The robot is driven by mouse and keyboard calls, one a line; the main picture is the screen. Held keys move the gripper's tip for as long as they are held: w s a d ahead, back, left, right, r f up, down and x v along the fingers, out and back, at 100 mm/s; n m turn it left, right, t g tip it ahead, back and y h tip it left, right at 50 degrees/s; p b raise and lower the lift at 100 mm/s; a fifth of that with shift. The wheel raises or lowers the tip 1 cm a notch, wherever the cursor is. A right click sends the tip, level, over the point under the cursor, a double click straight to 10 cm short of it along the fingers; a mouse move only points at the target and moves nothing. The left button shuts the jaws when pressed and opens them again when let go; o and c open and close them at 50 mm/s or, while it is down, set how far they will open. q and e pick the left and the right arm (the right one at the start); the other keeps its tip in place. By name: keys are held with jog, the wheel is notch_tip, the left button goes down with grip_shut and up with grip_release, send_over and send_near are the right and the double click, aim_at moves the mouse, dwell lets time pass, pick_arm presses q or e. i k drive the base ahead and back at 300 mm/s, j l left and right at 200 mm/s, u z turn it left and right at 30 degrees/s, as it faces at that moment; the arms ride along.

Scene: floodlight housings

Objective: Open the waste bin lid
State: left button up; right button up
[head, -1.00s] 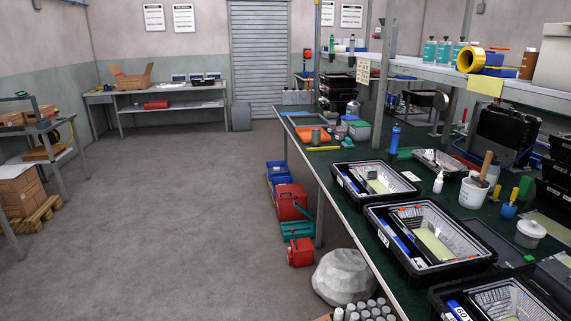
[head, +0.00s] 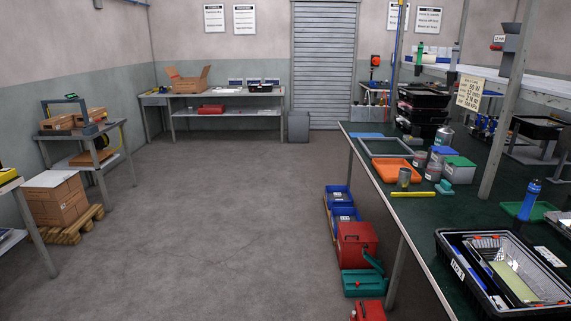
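A grey box-shaped container (head: 298,126), which may be the waste bin, stands on the floor at the back. It is just right of the back table and in front of the roller shutter. It is small in the head view, and I cannot tell its lid from its body. Neither of my grippers is in view.
The grey floor (head: 215,210) is open down the middle. A long green-topped workbench (head: 465,225) runs along the right, with blue crates (head: 342,215) and a red box (head: 357,245) beside it. A cart (head: 85,140) and cartons (head: 58,200) on a pallet stand left.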

aim_at(351, 232)
jog(key=i, duration=1.75)
